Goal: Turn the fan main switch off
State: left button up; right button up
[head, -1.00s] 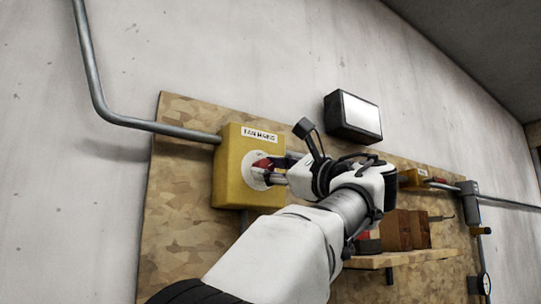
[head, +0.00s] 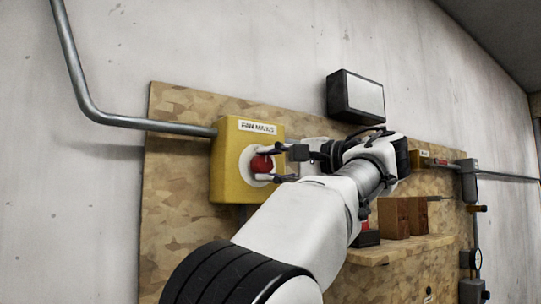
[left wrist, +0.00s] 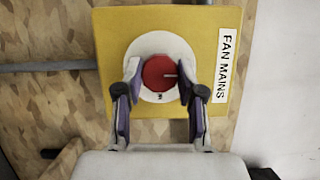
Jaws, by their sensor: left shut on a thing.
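The fan main switch is a red round knob (head: 261,164) on a white disc (head: 247,166), on the front of a yellow box (head: 226,165) labelled FAN MAINS (head: 257,127). My left gripper (head: 268,163) is shut on the knob, one finger on each side. In the left wrist view the knob (left wrist: 160,73) sits between the two fingertips (left wrist: 160,80). A pale line on the knob points toward the FAN MAINS label (left wrist: 226,66). Small lettering on the disc is too small to read. My right gripper is not in view.
The box is on a chipboard panel (head: 180,220), with a grey conduit (head: 160,125) entering from the left. A dark lamp (head: 355,97) is above.

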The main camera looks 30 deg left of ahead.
pick_arm(q)
jog(key=shift+n, duration=0.4)
jog(key=o, duration=1.1)
jog(key=shift+o, duration=0.2)
jog(key=d, duration=0.7)
jog(key=shift+d, duration=0.2)
jog(key=shift+a, duration=0.1)
